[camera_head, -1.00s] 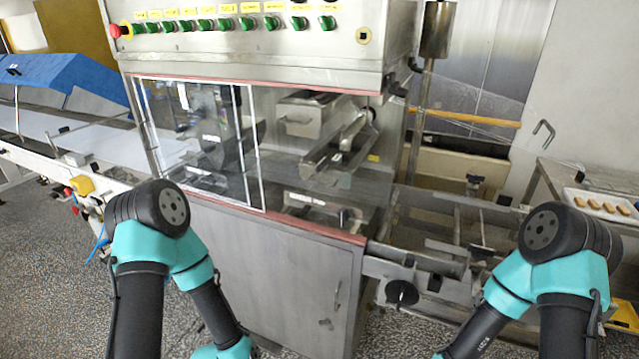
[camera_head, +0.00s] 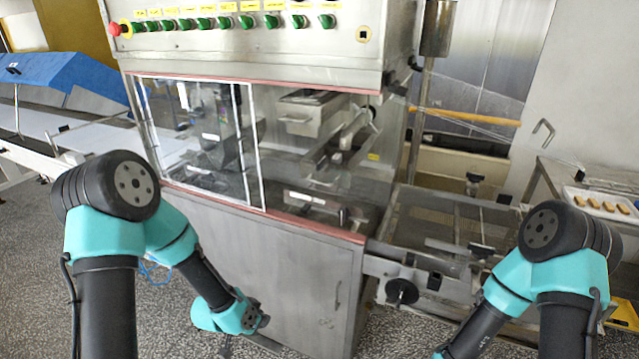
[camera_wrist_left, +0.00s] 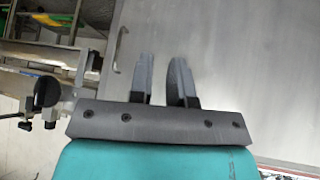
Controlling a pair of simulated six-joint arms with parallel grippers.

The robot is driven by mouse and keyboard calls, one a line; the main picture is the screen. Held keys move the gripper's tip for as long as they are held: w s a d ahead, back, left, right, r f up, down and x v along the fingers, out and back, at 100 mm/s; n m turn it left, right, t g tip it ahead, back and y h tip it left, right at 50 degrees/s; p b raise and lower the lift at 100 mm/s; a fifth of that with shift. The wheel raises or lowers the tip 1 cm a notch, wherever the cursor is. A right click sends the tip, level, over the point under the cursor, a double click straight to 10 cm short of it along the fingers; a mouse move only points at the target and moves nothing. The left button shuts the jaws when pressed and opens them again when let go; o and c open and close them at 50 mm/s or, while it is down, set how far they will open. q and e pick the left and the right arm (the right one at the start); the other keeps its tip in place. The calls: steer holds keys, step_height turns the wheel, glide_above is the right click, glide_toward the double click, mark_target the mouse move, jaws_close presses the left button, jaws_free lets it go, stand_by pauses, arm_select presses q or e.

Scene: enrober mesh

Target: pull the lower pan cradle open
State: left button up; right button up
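The enrober's steel lower cabinet (camera_head: 270,265) stands below the glazed section, with a thin vertical handle (camera_head: 338,295) on its front. In the left wrist view a steel panel (camera_wrist_left: 230,70) fills most of the background, with a bar handle (camera_wrist_left: 118,48) left of my fingers. Inside the glazed section, a handled metal trough (camera_head: 300,122) sits above another low metal part (camera_head: 312,200); I cannot tell which part is the lower pan cradle. My left gripper (camera_wrist_left: 163,65) is open and empty, with a gap between its fingers, apart from the handle. My right gripper is below the head view.
A sliding clear panel (camera_head: 205,140) with a white frame covers the machine's left front. A steel conveyor frame with a black knob (camera_head: 401,290) juts out at right. A white tray (camera_head: 575,203) of several biscuits stands far right. Speckled floor (camera_head: 170,320) lies before the cabinet.

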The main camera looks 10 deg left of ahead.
mark_target(318, 183)
arm_select(q)
steer(key=w+d+r+m+t+h, duration=0.1)
steer(key=w+r+m, duration=0.3)
steer(key=r, duration=0.7)
steer(key=w+d+r+m+t+h, duration=0.1)
steer(key=w+r+m+t+h, duration=0.1)
steer(key=r+m, duration=0.6)
steer(key=w+d+r+m+t+h, duration=0.1)
steer(key=w+r+m, duration=0.5)
steer(key=r, duration=0.9)
steer(key=shift+m+t+h, duration=0.3)
steer(key=shift+t+h, duration=0.5)
steer(key=shift+t, duration=0.3)
steer(key=shift+w, duration=0.1)
steer(key=x, duration=1.7)
steer(key=shift+w+f, duration=0.1)
steer(key=shift+f, duration=0.1)
steer(key=shift+c, duration=0.2)
jaws_close()
